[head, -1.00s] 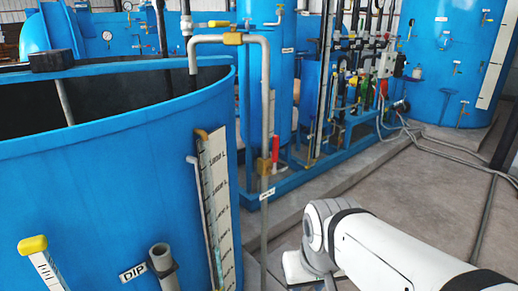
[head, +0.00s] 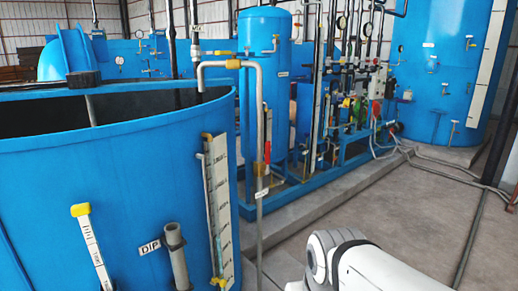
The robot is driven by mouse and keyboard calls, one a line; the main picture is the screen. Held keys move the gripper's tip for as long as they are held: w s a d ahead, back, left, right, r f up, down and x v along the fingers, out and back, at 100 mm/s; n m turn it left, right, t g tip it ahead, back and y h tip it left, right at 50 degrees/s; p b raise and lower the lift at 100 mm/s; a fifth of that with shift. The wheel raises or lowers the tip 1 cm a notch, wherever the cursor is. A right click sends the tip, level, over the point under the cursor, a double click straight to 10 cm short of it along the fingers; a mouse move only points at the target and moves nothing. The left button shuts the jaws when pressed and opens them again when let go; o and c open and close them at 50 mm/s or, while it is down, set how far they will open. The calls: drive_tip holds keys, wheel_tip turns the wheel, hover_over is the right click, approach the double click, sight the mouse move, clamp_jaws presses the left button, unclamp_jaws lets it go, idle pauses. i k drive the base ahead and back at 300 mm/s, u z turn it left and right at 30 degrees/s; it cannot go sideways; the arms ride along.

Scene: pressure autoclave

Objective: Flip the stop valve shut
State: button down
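No valve in the head view is clearly marked as the stop valve. A red upright lever (head: 267,152) shows beside the thin grey standpipe (head: 260,110), near a yellow fitting (head: 261,170) on that pipe. A yellow-handled valve (head: 222,52) sits on a line behind the open tank. Which way these handles count as open or shut is too small to tell. My white arm link enters at the bottom right; my gripper is out of the picture.
A blue pipe skid (head: 320,190) stands behind. Grey floor (head: 400,200) at the right is mostly clear; hoses cross it.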

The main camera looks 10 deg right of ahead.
sight(268, 144)
drive_tip(key=z, duration=0.25)
drive_tip(key=i, duration=1.2)
drive_tip(key=u, duration=0.2)
